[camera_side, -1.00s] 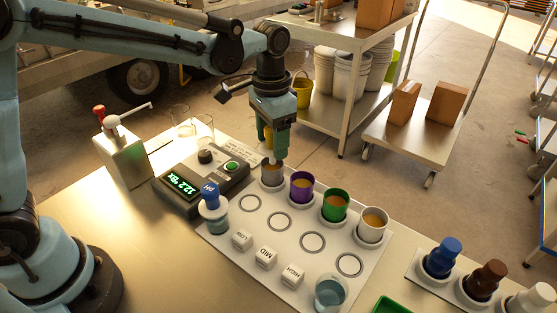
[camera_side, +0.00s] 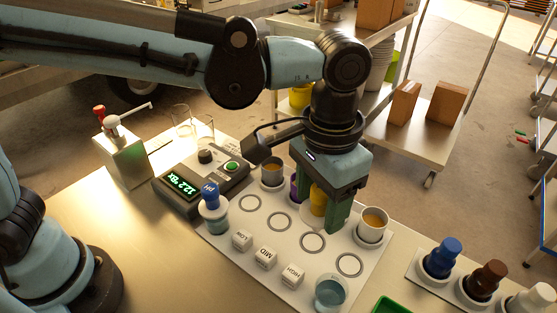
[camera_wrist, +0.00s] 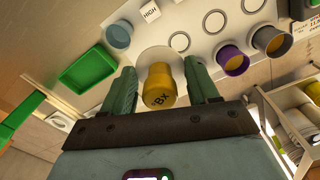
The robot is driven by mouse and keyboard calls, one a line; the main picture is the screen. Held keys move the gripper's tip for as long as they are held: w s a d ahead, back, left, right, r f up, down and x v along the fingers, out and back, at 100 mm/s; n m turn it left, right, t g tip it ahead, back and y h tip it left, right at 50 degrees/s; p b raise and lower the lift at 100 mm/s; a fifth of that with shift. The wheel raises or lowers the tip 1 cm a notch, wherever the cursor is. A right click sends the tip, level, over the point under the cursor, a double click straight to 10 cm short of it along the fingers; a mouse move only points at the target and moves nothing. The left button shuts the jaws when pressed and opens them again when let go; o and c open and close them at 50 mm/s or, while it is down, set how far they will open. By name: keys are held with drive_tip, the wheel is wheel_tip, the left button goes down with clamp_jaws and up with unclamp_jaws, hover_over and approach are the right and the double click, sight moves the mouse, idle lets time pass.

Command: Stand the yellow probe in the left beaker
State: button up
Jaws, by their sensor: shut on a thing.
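My gripper (camera_side: 322,205) is shut on the yellow probe (camera_side: 318,200), holding it above the white board's right half. The probe's yellow cap (camera_wrist: 158,85), with dark lettering, sits between the green fingers in the wrist view; its lower end is mostly hidden. The left beaker (camera_side: 214,229) stands at the board's left end, to the left of my gripper, with pale blue liquid and a blue-capped probe (camera_side: 210,196) marked HI in it. The right beaker (camera_side: 331,293) holds blue liquid and no probe; it also shows in the wrist view (camera_wrist: 118,35).
A grey cup (camera_side: 271,172), a purple cup (camera_wrist: 234,60) and a white cup (camera_side: 373,226) line the board's back; my gripper hides the green one. Label blocks (camera_side: 266,259) stand in front. A meter (camera_side: 190,186) and pump dispenser (camera_side: 123,155) are left; capped bottles (camera_side: 441,258) are right.

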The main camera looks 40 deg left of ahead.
drive_tip(key=shift+s+d+f, duration=0.75)
drive_tip(key=shift+d+f, duration=0.25)
drive_tip(key=shift+f, duration=0.25)
drive_tip(key=shift+s+d+f, duration=0.7)
drive_tip(key=shift+d+f, duration=0.35)
drive_tip(key=shift+f, duration=0.25)
drive_tip(key=shift+s+d+f, duration=0.75)
drive_tip(key=shift+d+f, duration=0.25)
drive_tip(key=shift+f, duration=0.25)
drive_tip(key=shift+f, duration=0.55)
drive_tip(key=o, duration=0.9)
wheel_tip(320, 180, up, 11)
